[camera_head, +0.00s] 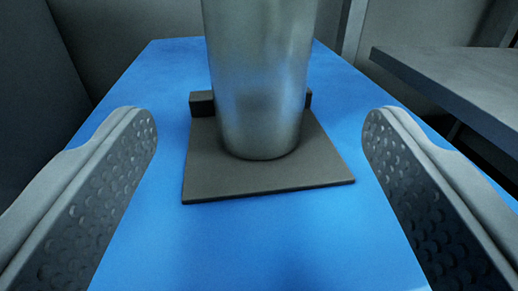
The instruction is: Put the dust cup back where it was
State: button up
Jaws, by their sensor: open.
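A tall metal cylinder (260,85), which looks like the dust cup, stands upright on a dark square pad (210,179). Its top is cut off by the upper edge of the view. My gripper (260,135) is open, with one dimpled finger on the left and one on the right. The cylinder is ahead of the fingers, centred between them, and neither finger touches it. The back of the pad is partly hidden behind the cylinder.
A dark raised block (202,103) shows at the pad's back edge, partly behind the cylinder. The pad lies on a blue surface (255,245), clear in front. A grey ledge (460,82) stands at the right, and grey walls rise behind and at the left.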

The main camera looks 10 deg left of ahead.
jog(key=s+d, duration=0.1)
jog(key=s, duration=0.5)
notch_tip(320, 180, up, 21)
jog(key=h, duration=0.1)
jog(key=s+r+h, duration=0.1)
jog(key=s+r, duration=0.3)
jog(key=r, duration=0.5)
jog(key=s+r, duration=0.3)
jog(key=r, duration=0.6)
jog(key=s+r+m, duration=0.1)
jog(key=s+r, duration=1.2)
jog(key=r, duration=0.1)
jog(key=s+r, duration=0.3)
jog(key=s, duration=0.7)
jog(key=s+a+r, duration=0.1)
jog(key=s+r, duration=0.3)
jog(key=s, duration=0.6)
jog(key=shift+a+r+m+h, duration=0.2)
jog(key=shift+m+h, duration=0.2)
